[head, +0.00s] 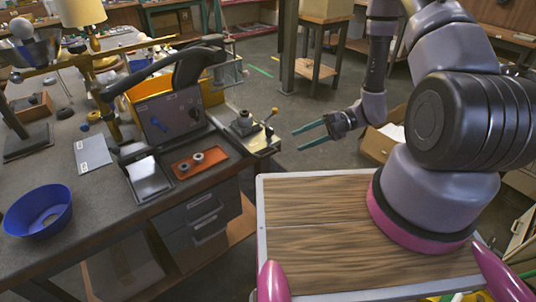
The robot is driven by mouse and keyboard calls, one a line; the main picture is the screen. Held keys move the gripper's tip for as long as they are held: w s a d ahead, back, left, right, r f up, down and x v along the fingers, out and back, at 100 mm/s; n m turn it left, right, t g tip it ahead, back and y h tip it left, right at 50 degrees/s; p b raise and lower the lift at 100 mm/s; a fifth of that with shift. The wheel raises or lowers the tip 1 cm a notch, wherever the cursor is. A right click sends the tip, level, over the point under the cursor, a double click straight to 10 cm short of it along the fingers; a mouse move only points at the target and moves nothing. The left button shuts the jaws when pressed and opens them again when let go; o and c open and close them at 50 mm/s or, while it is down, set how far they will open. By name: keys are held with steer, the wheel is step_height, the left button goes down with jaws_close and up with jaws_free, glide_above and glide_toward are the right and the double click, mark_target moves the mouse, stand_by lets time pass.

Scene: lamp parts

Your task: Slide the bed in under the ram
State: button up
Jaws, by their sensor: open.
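My gripper (299,140) is open and empty, its two teal fingers pointing left. It hangs over the gap to the right of the bench corner, apart from the small metal fixture. The plate looks like the bed, but I cannot be sure. A black arched arm (200,62) rises behind a grey panel to its left. I cannot clearly make out the ram or whether the bed lies under it.
An orange tray (186,171) with small round parts, a metal tray (150,188) and a blue bowl (20,226) lie on the bench. The grey panel (157,130) and yellow bin (212,93) stand behind. A cardboard box (372,150) is right of my gripper.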

mark_target(270, 155)
steer(key=shift+m, duration=0.3)
steer(key=x, duration=1.1)
steer(key=shift+f, duration=0.3)
jaws_close()
steer(key=shift+s, duration=0.1)
steer(key=shift+f, duration=0.1)
stand_by(0.5)
